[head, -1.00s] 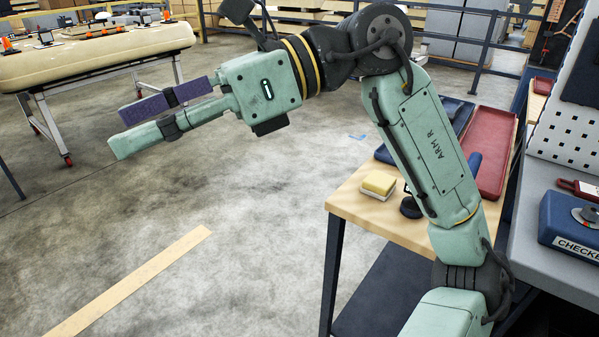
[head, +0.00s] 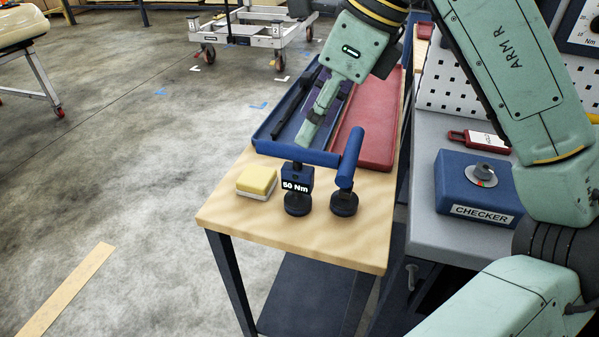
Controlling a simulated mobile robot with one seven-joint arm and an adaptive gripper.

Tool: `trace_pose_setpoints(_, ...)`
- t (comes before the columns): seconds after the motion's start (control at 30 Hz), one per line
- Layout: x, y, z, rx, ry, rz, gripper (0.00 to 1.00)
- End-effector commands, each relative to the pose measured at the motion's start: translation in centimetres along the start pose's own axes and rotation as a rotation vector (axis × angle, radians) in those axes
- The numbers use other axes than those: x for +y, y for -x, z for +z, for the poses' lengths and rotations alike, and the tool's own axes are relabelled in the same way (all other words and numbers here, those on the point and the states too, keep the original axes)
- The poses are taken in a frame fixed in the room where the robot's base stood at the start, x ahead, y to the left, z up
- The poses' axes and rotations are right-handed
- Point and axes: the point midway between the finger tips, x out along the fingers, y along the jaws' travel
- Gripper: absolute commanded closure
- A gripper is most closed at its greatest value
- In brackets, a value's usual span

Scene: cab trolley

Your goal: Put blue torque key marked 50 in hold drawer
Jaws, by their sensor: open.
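The blue torque key marked 50 Nm (head: 297,176) stands upright on a round black base near the front of the wooden table. Its blue bar handle runs level across the top. A second blue key (head: 346,172) stands close to its right on its own black base; no marking on it is readable. My gripper (head: 322,125) is open and points downward behind the keys, over the trays in the picture. It looks empty and its gap to the key is hard to judge. I cannot make out any drawer marked hold.
A blue tray (head: 264,137) and a long red tray or case (head: 375,128) lie behind the keys. A yellow and white block (head: 256,181) sits to their left. A blue CHECKER box (head: 475,190) and a red tag (head: 478,141) are on the grey bench at right.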

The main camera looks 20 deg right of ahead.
Motion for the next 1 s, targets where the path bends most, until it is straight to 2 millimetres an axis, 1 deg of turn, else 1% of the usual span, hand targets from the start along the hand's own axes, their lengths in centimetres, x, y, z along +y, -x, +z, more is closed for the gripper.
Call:
trace_pose_setpoints(0.03,0.0,-0.8,0.0,0.0,0.0,0.001,0.57)
trace_pose_setpoints(0.1,0.0,-1.6,0.0,0.0,-0.001,0.001,0.57)
trace_pose_setpoints(0.33,0.0,-3.4,-0.1,-0.002,-0.001,0.001,0.57)
trace_pose_setpoints(0.5,0.0,-6.0,-0.3,-0.003,0.001,0.003,0.57)
trace_pose_setpoints(0.6,-0.1,-7.2,-0.3,-0.001,0.001,0.001,0.57)
trace_pose_setpoints(0.7,-0.1,-7.7,-0.3,-0.003,0.001,0.001,0.57)
trace_pose_setpoints(0.9,-0.1,-7.8,-0.3,-0.002,0.0,0.0,0.57)
trace_pose_setpoints(1.0,-0.1,-7.8,-0.3,-0.002,0.0,0.0,0.63)
